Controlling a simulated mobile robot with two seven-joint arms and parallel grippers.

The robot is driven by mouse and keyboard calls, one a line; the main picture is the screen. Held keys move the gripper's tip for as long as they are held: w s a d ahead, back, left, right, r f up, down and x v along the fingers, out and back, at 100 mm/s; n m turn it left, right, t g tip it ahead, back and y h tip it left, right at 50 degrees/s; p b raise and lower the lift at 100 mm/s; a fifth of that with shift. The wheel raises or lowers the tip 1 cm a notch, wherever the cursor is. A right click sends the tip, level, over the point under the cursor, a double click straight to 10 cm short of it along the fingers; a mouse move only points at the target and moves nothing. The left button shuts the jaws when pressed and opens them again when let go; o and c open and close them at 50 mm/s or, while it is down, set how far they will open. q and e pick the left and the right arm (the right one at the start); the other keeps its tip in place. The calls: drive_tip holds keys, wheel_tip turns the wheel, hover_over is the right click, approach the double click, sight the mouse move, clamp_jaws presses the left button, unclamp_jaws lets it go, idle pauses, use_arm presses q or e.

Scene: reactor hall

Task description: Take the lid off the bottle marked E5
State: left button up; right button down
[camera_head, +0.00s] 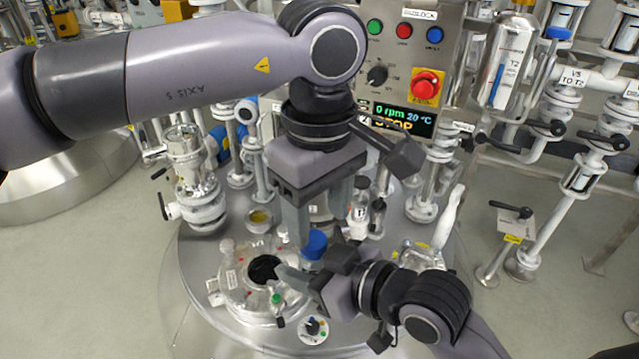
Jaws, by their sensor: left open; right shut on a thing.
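A bottle with a blue lid (315,244) stands low in the middle of the head view, above the round steel vessel top. Most of its body is hidden by my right gripper, and no E5 mark can be read. My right gripper (311,272) comes in from the lower right and is shut on this bottle below its lid. My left gripper (316,222) points straight down from above, open, with its fingers on either side just above the blue lid. I cannot tell whether the fingers touch the lid.
The steel vessel top (205,262) carries an open dark port (265,269) left of the bottle. A small dish with yellow contents (259,217) and other small bottles (360,213) stand behind. A control panel (411,50) rises at the back, with pipes and valves on both sides.

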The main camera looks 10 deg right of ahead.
sight(320, 236)
use_arm(q)
drive_tip(key=shift+f, duration=1.65)
clamp_jaws()
drive_tip(key=shift+w+d+r+n, duration=0.1)
drive_tip(key=shift+n, duration=0.8)
drive_tip(key=shift+w+d+r+n, duration=0.1)
drive_tip(key=shift+n, duration=0.8)
drive_tip(key=shift+o, duration=0.3)
unclamp_jaws()
drive_tip(key=shift+s+a+f, duration=0.1)
